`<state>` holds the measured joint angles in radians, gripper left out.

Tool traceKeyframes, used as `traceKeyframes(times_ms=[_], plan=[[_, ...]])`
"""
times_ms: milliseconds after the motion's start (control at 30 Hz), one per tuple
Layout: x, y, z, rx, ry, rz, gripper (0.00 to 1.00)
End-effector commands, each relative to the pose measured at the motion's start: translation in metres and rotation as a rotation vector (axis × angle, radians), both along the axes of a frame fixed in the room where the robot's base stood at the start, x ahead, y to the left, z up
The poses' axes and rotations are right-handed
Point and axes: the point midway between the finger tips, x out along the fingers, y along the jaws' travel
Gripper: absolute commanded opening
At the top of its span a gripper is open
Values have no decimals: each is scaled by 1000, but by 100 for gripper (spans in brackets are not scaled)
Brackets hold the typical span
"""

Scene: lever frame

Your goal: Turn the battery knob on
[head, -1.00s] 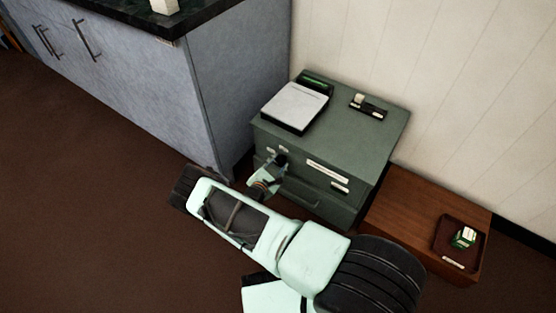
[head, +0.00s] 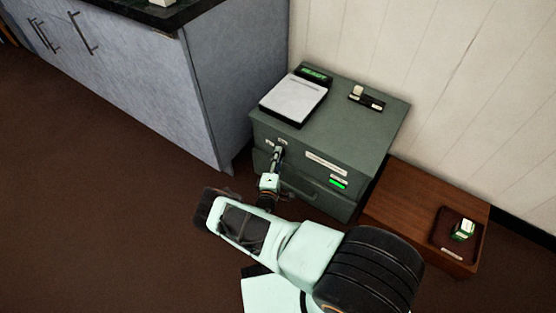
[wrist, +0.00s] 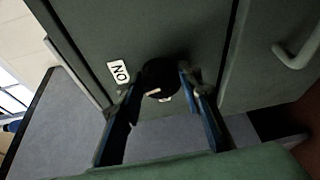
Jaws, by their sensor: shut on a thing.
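The dark green cabinet (head: 365,125) stands against the wall. In the wrist view, the round black battery knob (wrist: 162,76) sits on the cabinet's front face, with a white pointer line on it. A white "ON" label (wrist: 118,72) is beside the knob. My gripper (wrist: 158,85) has one finger on each side of the knob and is shut on it. In the head view, my gripper (head: 277,155) is at the upper left of the cabinet front and hides most of the knob. A green indicator (head: 338,183) on the front is lit.
On the cabinet top are a scale (head: 294,97) with a lit green display (head: 314,73) and a small black strip with a pale block (head: 367,98). A low wooden box (head: 400,205) with a tray (head: 444,240) is at right. A grey counter (head: 205,85) stands at left.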

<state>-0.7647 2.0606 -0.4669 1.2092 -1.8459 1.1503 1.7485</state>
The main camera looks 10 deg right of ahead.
Motion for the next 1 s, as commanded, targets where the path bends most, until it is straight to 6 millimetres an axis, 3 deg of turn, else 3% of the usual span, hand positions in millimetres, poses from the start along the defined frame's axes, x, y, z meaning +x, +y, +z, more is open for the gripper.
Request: traceKeyframes(times_ms=[400, 1000], plan=[[0, 0, -4, 164, -163, -1, 8], [0, 0, -2, 199, -197, -1, 8]])
